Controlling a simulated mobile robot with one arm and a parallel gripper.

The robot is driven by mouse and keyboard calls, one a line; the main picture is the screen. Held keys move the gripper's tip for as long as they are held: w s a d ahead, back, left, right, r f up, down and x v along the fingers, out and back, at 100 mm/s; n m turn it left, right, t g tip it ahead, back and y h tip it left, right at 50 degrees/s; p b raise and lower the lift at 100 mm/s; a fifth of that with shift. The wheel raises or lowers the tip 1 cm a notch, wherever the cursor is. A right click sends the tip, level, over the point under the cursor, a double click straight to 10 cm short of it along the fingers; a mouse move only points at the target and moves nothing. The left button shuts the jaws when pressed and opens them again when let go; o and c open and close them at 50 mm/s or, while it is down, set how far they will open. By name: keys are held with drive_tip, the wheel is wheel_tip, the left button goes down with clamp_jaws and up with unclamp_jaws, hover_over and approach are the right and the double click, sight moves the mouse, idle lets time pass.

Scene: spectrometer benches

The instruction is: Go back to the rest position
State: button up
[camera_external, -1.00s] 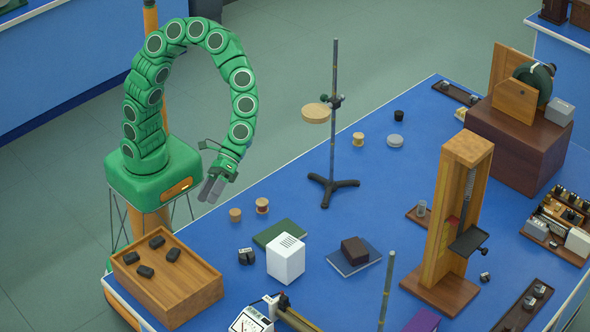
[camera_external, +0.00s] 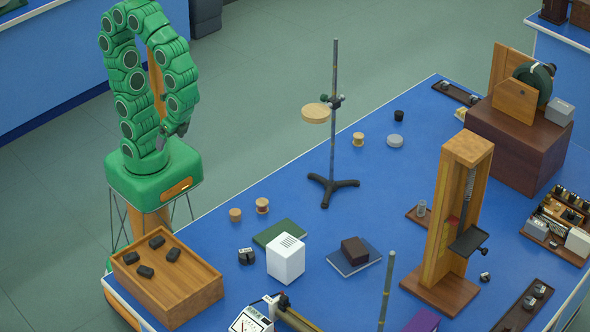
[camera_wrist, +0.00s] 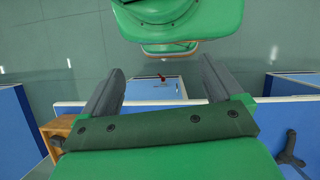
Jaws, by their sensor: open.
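My gripper (camera_external: 176,131) is at the end of my green arm, which is curled back over my own base at the left of the external view. It is above and behind the blue bench (camera_external: 226,205), clear of everything on it. In the wrist view its two dark fingers (camera_wrist: 162,85) stand wide apart with nothing between them. In the external view the fingers are small and partly hidden by the arm.
A wooden tray (camera_external: 205,291) with several black pieces stands at the bench's near left corner. A tripod stand (camera_external: 333,185) with a round disc, a white cube (camera_external: 286,259) and a tall wooden frame (camera_external: 437,245) stand farther right. Floor behind the bench is free.

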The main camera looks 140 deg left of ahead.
drive_tip(key=shift+s+d+r+m+t+y, duration=0.1)
drive_tip(key=shift+d+r+m+t+y, duration=0.1)
drive_tip(key=shift+r+t, duration=0.3)
drive_tip(key=shift+d+r+m+t+y, duration=0.1)
drive_tip(key=shift+r+m+t, duration=0.2)
drive_tip(key=shift+r, duration=0.35)
drive_tip(key=shift+s+d+r+m+t+y, duration=0.1)
drive_tip(key=shift+d+r+t, duration=0.05)
drive_tip(key=shift+r+t, duration=0.4)
